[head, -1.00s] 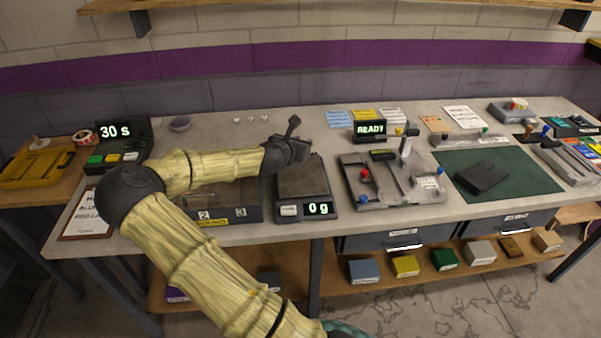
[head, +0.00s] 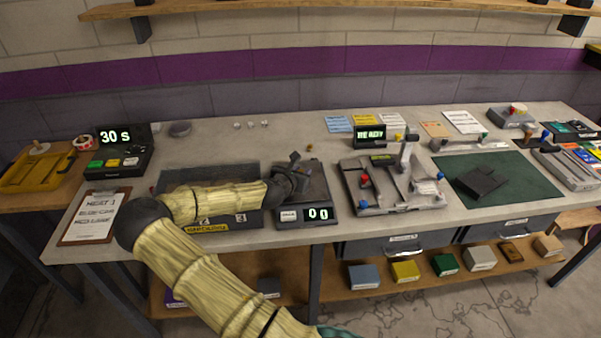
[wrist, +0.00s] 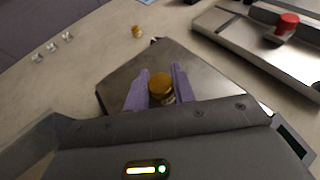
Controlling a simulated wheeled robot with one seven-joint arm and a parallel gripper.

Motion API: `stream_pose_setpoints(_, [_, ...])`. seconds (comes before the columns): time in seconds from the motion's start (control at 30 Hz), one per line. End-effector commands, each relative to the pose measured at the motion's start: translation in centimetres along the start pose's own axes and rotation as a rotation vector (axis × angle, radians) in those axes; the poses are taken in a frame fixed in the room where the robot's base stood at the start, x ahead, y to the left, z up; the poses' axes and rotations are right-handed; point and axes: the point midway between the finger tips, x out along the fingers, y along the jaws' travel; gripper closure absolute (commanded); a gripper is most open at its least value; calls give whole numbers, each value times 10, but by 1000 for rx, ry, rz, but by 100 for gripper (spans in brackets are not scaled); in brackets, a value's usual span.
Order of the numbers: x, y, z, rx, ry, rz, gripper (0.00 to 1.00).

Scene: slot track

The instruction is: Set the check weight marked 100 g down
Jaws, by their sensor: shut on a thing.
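My gripper (head: 297,172) is over the left half of the scale's pan in the head view. In the wrist view its two purple fingers (wrist: 155,91) are shut on a small brass weight (wrist: 161,86). I cannot read a mark on this weight, and its lower part is hidden. The scale's dark square pan (wrist: 130,78) lies beneath it. I cannot tell whether the weight touches the pan. The scale's display (head: 318,214) shows zeros.
Another small brass piece (head: 310,147) stands on the bench behind the scale. Three small shiny pieces (head: 251,125) stand further back left. A metal fixture (head: 393,188) with a red knob is right of the scale. A dark tray (head: 190,222) is to its left.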

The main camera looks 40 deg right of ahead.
Motion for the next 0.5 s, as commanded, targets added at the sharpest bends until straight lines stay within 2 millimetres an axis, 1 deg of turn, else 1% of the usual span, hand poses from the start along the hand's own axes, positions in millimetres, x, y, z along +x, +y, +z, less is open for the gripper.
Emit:
stream_pose_setpoints(0.33, [1, 0, -3, 1, -1, 0, 99])
stream_pose_setpoints(0.37, [1, 0, -3, 1, -1, 1, 71])
stream_pose_setpoints(0.43, [1, 0, -2, 1, -1, 1, 57])
stream_pose_setpoints(0.47, [1, 0, -2, 1, -1, 1, 53])
stream_pose_setpoints(0.5, [1, 0, -2, 1, -1, 1, 53])
